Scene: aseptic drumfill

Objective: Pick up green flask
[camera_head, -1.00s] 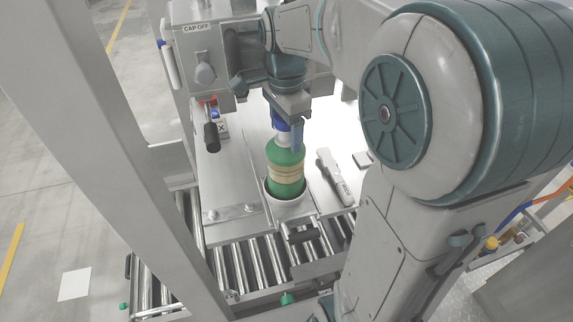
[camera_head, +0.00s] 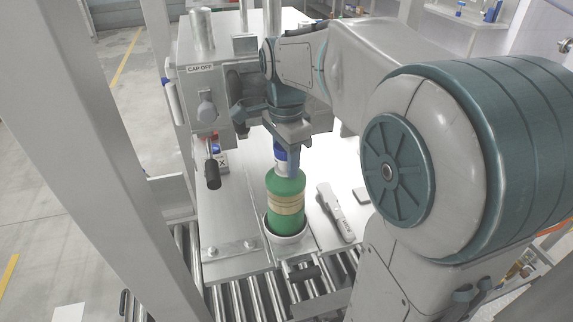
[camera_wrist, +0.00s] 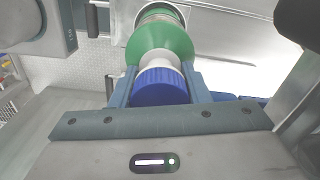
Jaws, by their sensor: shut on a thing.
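The green flask (camera_head: 286,190) has a tan label band and a blue cap. It stands upright, its base inside a round white cup holder (camera_head: 289,243) at the front of the metal work surface. My gripper (camera_head: 287,160) comes down from above and is shut on the flask's neck and cap. In the wrist view the blue cap (camera_wrist: 160,87) and white neck sit between the two fingers (camera_wrist: 162,85), with the green shoulder (camera_wrist: 160,42) beyond them. The flask's bottom is hidden by the cup.
A grey-white handheld tool (camera_head: 335,212) lies right of the flask. A machine labelled CAP OFF (camera_head: 201,69), with knobs and a black-handled lever (camera_head: 212,172), stands behind left. A roller conveyor (camera_head: 240,300) runs in front. A frame post (camera_head: 95,150) stands at left.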

